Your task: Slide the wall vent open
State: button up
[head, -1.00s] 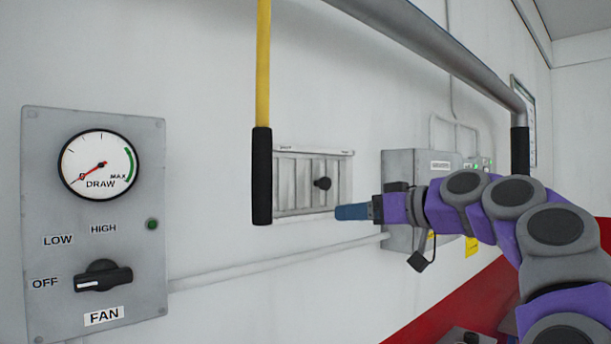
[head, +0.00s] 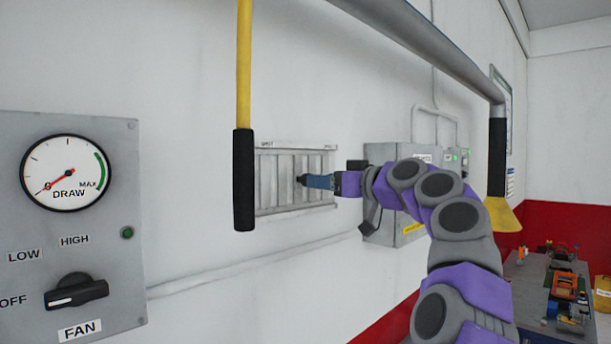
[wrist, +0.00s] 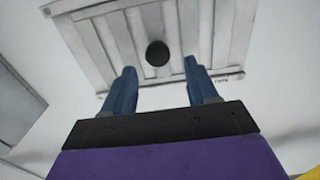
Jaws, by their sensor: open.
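The wall vent (head: 275,185) is a pale slatted panel in a frame on the white wall, seen at the middle of the head view. It also fills the top of the wrist view (wrist: 100,45). Its round black knob (wrist: 157,53) shows in the wrist view, ahead of and between the two blue fingers. My gripper (head: 306,181) is at the vent in the head view, where its fingers largely hide the knob. In the wrist view my gripper (wrist: 160,85) is open, with a gap between the fingers and nothing clearly held.
A yellow bar with a black grip (head: 244,180) hangs left of the vent. A grey fan panel (head: 110,230) is at the far left. A grey electrical box (head: 400,155) is right of the vent, behind my arm. A cluttered bench (head: 535,300) stands lower right.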

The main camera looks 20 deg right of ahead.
aim_at(300, 180)
jog(key=x, duration=0.2)
jog(key=p+x, duration=0.1)
jog(key=x, duration=0.1)
jog(key=p+x, duration=0.1)
jog(key=x, duration=0.1)
jog(key=shift+w+d, duration=0.15)
jog(key=shift+d, duration=0.2)
jog(key=shift+w+a, duration=0.2)
jog(key=shift+w, duration=0.1)
grip_shut()
